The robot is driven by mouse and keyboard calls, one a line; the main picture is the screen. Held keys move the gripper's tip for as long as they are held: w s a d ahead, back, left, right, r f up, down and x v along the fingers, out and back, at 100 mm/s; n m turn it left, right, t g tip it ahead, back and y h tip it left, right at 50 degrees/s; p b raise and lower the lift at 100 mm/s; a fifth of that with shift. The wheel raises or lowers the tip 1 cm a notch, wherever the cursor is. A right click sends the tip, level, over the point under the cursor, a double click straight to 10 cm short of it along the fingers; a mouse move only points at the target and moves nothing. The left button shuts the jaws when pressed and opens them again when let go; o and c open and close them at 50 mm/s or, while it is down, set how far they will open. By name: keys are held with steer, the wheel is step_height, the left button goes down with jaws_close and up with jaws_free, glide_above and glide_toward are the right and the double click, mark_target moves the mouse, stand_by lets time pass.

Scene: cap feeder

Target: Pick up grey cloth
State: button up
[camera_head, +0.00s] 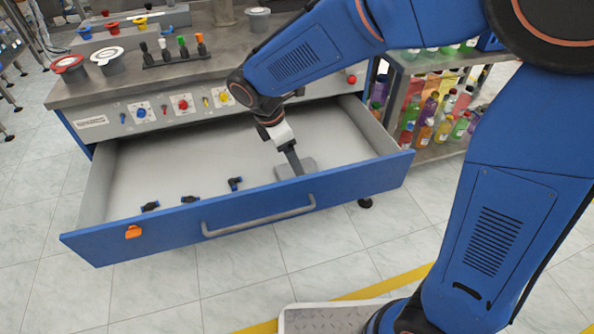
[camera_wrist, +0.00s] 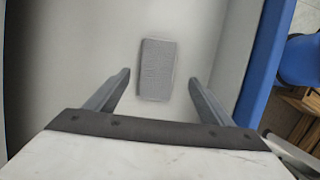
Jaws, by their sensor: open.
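The grey cloth (camera_wrist: 156,68) is a small folded rectangle lying flat on the floor of the open drawer. In the head view the cloth (camera_head: 308,164) lies near the drawer's front right part, partly hidden by my gripper (camera_head: 299,171). In the wrist view my gripper (camera_wrist: 160,85) is open and empty, its two fingers on either side of the cloth's near end. The cloth lies beyond and between the fingertips. I cannot tell how high the fingertips are above it.
The blue-fronted drawer (camera_head: 160,241) is pulled out below the workbench (camera_head: 220,50). Several small black fittings (camera_head: 190,199) lie in it along the front left. Shelves of bottles (camera_head: 425,132) stand at the right.

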mark_target(284, 171)
steer(key=shift+w+x, duration=0.1)
steer(key=shift+x, duration=1.15)
steer(key=shift+w+x, duration=0.15)
steer(key=shift+x, duration=1.1)
steer(key=c, duration=1.1)
